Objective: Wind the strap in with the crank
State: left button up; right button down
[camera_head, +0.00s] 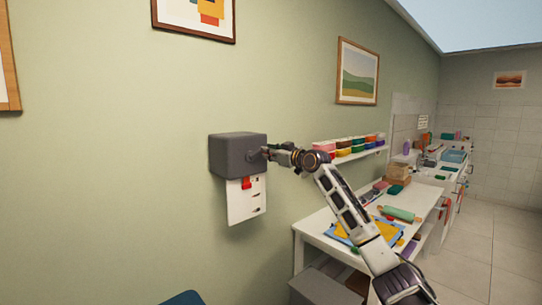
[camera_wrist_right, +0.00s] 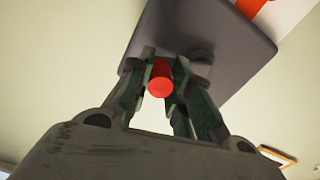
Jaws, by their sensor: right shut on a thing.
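A dark grey box (camera_head: 238,153) is fixed to the green wall; its underside also shows in the wrist view (camera_wrist_right: 215,35). A red strap end (camera_head: 246,183) shows just below the box, against a white panel; an orange-red strip (camera_wrist_right: 250,7) shows beyond the box in the wrist view. My right gripper (camera_head: 268,152) is at the right side of the box. In the wrist view its fingers are shut on a red cylindrical crank knob (camera_wrist_right: 160,80), whose round end faces the camera. The crank's arm is mostly hidden. My left gripper is not in view.
A white panel (camera_head: 247,205) with small dark marks hangs under the box. To the right are a wall shelf (camera_head: 350,155) with colourful containers and a white table (camera_head: 318,228) with cloths and a green roller.

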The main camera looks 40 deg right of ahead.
jog(key=shift+s+a+r+n+p, duration=0.1)
jog(key=shift+a+r+n+p, duration=0.15)
jog(key=shift+r+n, duration=0.65)
jog(key=shift+a+r+n+p, duration=0.25)
jog(key=shift+n+p, duration=0.15)
jog(key=shift+n, duration=0.6)
pick_arm(q)
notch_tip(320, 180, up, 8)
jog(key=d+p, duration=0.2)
jog(key=p, duration=0.4)
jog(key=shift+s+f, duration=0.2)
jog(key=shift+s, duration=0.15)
pick_arm(e)
jog(key=shift+s+a+r+n, duration=0.15)
jog(key=shift+a+n, duration=0.55)
jog(key=shift+n, duration=0.85)
jog(key=shift+w+a+r+n, duration=0.15)
jog(key=shift+a+n, duration=0.5)
jog(key=shift+n, duration=0.85)
jog(key=shift+s+a+r+n, duration=0.1)
jog(key=shift+a+r+n, duration=0.15)
jog(key=shift+a+n, duration=0.9)
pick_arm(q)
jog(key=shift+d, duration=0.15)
pick_arm(e)
jog(key=shift+d+f+n, duration=0.15)
jog(key=shift+d+n, duration=0.25)
jog(key=shift+n, duration=0.1)
